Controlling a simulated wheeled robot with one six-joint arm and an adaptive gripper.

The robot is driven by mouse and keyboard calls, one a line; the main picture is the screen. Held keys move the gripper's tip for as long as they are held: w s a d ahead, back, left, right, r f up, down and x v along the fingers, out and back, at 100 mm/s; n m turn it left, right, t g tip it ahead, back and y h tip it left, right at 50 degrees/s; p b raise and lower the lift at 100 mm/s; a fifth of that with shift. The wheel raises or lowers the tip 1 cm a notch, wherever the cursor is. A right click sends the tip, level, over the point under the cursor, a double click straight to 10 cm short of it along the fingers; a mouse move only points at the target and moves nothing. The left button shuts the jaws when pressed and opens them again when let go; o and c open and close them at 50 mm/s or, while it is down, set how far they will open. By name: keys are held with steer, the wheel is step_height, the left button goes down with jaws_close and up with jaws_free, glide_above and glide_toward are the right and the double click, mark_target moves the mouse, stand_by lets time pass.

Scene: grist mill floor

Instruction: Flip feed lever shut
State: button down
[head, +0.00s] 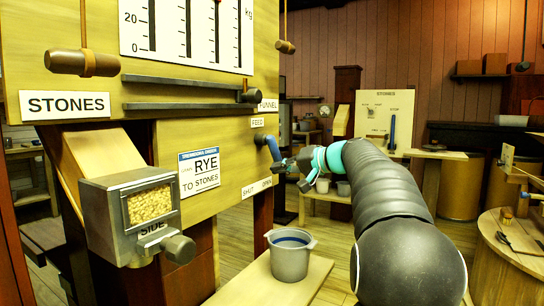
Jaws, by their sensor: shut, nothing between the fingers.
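The feed lever has a blue handle (273,148) on a dark pivot, under the FEED label (258,122) on the yellow wooden panel (225,125). The handle slants down and to the right from its pivot. Below it are the SHUT label (249,190) on the left and the OPEN label (268,184) on the right. My gripper (284,165) is shut and empty, just right of the handle's lower end. I cannot tell whether they touch. The wrist partly hides the fingers.
A metal box with a grain window (150,203) and a knob (179,249) juts out at the left. A grey pot (291,258) stands on a wooden bench (245,288) below the lever. A round table (510,245) stands at the right.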

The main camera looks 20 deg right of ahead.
mark_target(271, 151)
steer(key=w+d+r+t, duration=0.1)
steer(key=d+t, duration=0.1)
steer(key=d, duration=0.4)
steer(key=w+d+r+t+y, duration=0.1)
steer(key=w+d+r, duration=0.1)
steer(key=d, duration=0.5)
steer(key=shift+w+r+t, duration=0.2)
steer(key=shift+r+t, duration=0.1)
steer(key=shift+t, duration=0.1)
steer(key=f+p+x, duration=0.1)
steer(key=p+x, duration=0.2)
steer(key=x, duration=0.7)
steer(key=shift+s+a+f+b, duration=0.3)
steer(key=shift+s+a+b, duration=0.25)
steer(key=shift+s, duration=0.15)
steer(key=shift+s+a+f+b, duration=0.25)
steer(key=shift+s+a+b, duration=0.25)
steer(key=shift+s, duration=0.15)
steer(key=shift+a, duration=0.15)
